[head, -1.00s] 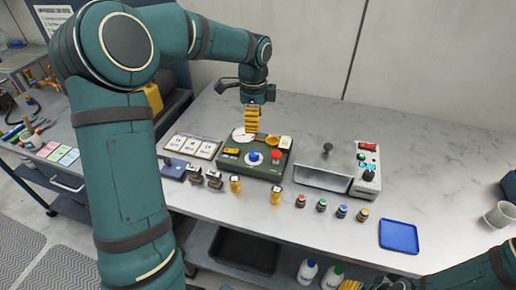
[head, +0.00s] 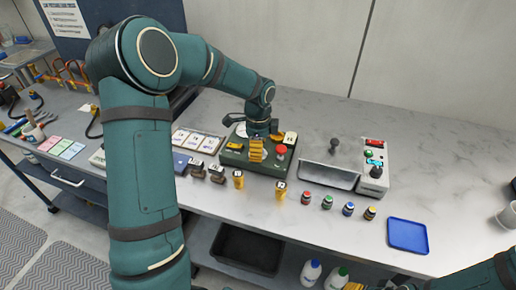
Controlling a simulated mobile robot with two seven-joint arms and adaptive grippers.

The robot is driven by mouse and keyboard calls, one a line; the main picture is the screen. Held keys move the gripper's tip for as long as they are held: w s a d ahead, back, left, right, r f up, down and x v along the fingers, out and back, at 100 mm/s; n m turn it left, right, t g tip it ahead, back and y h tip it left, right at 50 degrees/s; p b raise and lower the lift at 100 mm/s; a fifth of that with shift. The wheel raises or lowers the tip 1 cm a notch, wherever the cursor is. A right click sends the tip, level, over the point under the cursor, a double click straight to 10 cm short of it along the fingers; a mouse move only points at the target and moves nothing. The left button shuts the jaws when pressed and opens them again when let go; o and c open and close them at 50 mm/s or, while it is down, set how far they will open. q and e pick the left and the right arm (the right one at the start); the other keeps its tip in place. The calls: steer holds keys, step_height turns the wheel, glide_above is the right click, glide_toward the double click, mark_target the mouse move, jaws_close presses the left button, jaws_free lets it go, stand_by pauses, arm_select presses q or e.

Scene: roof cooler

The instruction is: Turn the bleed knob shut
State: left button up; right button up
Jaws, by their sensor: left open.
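A green panel box (head: 232,158) stands on the counter, with a red knob (head: 281,153), a white dial (head: 241,130) and a yellow label (head: 234,146) on its top. I cannot tell which knob is the bleed knob. My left gripper (head: 256,157) has yellow ribbed fingers, points down over the middle of the panel and is open. It hides the blue knob, and I cannot tell whether it touches it. The red knob is just right of the fingers. Yellow fingers of my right gripper (head: 354,287) show at the bottom edge, cut off.
Several small bottles (head: 327,202) stand along the counter's front, left of a blue tray (head: 408,235). The back right counter is clear.

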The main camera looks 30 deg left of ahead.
arm_select(q)
jaws_close()
steer(key=shift+r+n, duration=0.1)
steer(key=shift+n, duration=0.2)
steer(key=n+p, duration=0.1)
steer(key=n, duration=0.2)
steer(key=shift+n, duration=0.4)
steer(key=n+p, duration=0.1)
steer(key=n, duration=0.8)
steer(key=shift+p, duration=0.35)
steer(key=shift+n+t+p, duration=0.3)
steer(key=shift+n+p, duration=0.2)
steer(key=shift+n, duration=1.7)
